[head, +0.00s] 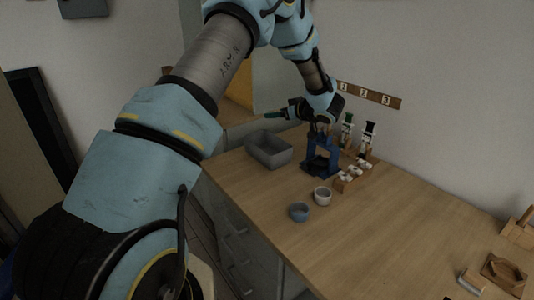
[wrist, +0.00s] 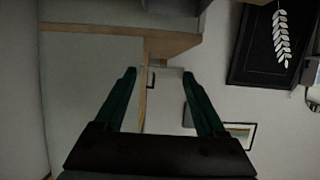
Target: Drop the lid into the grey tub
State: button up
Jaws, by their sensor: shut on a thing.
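The grey tub (head: 269,150) stands open on the back left part of the wooden worktop. In the wrist view my gripper (wrist: 159,73) shows two green fingers held apart. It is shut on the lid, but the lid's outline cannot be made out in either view. I see no lid on the worktop. The inside bottom of the tub is mostly hidden from this angle.
A blue stand (head: 320,157) is right of the tub, close under my wrist. The worktop's middle (head: 390,230) is clear.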

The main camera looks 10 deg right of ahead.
notch_tip(320, 180, down, 5)
jog(key=b, duration=0.3)
jog(key=shift+r, duration=0.2)
jog(key=o, duration=1.4)
